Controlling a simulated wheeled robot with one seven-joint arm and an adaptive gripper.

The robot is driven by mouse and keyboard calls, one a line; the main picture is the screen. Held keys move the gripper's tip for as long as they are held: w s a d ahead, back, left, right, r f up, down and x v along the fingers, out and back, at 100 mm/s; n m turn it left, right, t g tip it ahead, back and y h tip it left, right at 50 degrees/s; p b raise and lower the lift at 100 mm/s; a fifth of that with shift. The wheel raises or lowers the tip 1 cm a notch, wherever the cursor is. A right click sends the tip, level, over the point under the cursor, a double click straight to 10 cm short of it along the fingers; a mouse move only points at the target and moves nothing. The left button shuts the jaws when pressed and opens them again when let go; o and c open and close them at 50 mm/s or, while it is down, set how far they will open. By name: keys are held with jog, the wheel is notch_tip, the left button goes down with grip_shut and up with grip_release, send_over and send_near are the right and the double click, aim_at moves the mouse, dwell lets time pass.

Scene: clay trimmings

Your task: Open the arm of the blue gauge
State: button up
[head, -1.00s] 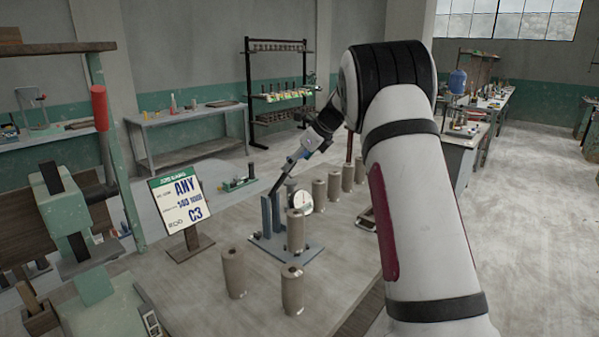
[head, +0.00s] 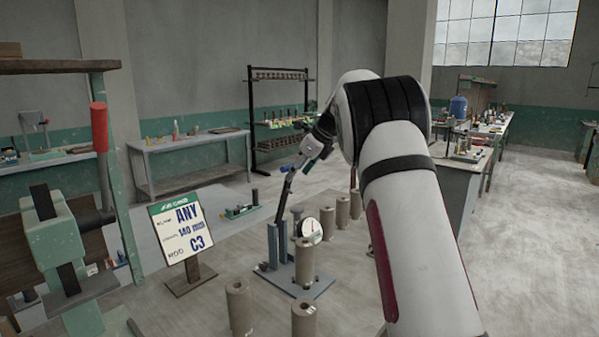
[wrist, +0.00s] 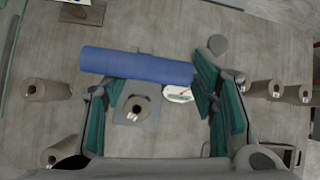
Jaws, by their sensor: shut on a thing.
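The blue gauge stands on the table, with a blue-grey base plate (head: 316,291), upright posts (head: 277,245) and a round white dial (head: 311,230). Its dark arm (head: 282,205) rises steeply from the posts, tilted slightly right, to a blue handle (head: 287,168). My gripper (head: 301,161) is shut on this handle, above the posts. In the wrist view the blue handle (wrist: 137,66) crosses between the teal fingers of my gripper (wrist: 160,95). A brown clay cylinder (head: 304,262) stands at the gauge base, hiding part of it; its top shows in the wrist view (wrist: 137,108).
Several clay cylinders stand on the table, two in front (head: 239,305) and a row behind right (head: 342,212). A sign (head: 183,228) stands left of the gauge. A green press with a red-handled lever (head: 100,130) is at far left.

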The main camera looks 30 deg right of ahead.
jog(key=shift+w+a+f, duration=0.15)
jog(key=shift+a, duration=1)
jog(key=o, duration=2.2)
jog(key=shift+a, duration=0.2)
jog(key=shift+d, duration=0.1)
jog(key=shift+d, duration=0.1)
jog(key=shift+d+r, duration=0.1)
jog(key=shift+r, duration=0.15)
jog(key=v, duration=1.1)
jog(key=shift+s+r, duration=0.2)
jog(key=shift+s, duration=0.05)
jog(key=shift+d, duration=0.1)
